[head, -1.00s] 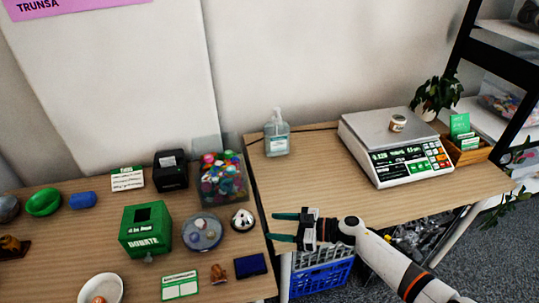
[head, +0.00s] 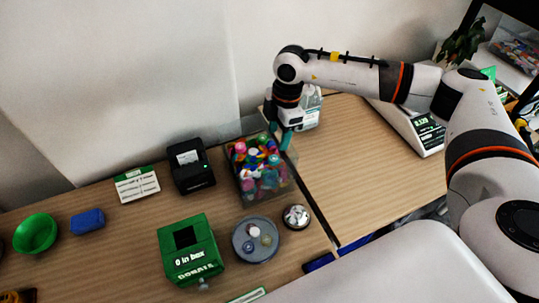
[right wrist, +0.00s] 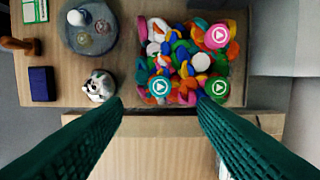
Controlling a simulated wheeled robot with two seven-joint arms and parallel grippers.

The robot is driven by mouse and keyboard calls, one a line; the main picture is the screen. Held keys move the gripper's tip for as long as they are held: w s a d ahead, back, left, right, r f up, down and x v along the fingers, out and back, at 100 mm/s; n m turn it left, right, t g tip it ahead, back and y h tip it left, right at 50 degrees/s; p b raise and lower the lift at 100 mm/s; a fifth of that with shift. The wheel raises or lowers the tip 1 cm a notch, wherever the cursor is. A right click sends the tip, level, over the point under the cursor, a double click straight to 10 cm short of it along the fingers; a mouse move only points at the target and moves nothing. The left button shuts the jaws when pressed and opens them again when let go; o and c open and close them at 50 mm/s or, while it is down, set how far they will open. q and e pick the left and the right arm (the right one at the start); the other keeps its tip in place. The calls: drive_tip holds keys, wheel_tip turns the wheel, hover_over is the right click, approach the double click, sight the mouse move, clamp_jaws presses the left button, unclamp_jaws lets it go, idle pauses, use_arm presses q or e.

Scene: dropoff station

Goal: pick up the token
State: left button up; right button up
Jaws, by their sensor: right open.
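Several round tokens with a white triangle mark lie on the mixed colourful caps in a clear bin (head: 271,198). In the right wrist view a pink token (right wrist: 218,36), a teal token (right wrist: 160,86) and a green token (right wrist: 217,87) show. I cannot tell which one the task means. My right gripper (head: 280,138) points down at the bin's back right corner. Its green fingers (right wrist: 162,110) are wide apart with nothing between them. My left gripper is not in view.
A pump bottle (head: 312,108) stands behind my right gripper. The right table is largely clear.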

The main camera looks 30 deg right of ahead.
sight(274, 158)
wheel_tip(274, 158, down, 2)
drive_tip(key=shift+f, duration=0.25)
drive_tip(key=shift+w+a+f+p, duration=0.15)
drive_tip(key=shift+f+p, duration=0.2)
drive_tip(key=shift+f, duration=0.25)
drive_tip(key=f, duration=0.2)
drive_tip(key=f+p, duration=0.1)
drive_tip(key=shift+a+f, duration=0.25)
drive_tip(key=shift+a, duration=0.05)
drive_tip(key=shift+f, duration=0.6)
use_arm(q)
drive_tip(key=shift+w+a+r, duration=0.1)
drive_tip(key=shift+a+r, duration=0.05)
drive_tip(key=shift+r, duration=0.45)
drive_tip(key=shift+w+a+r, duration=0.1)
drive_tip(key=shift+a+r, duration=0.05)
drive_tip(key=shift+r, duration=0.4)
use_arm(e)
drive_tip(key=c, duration=1)
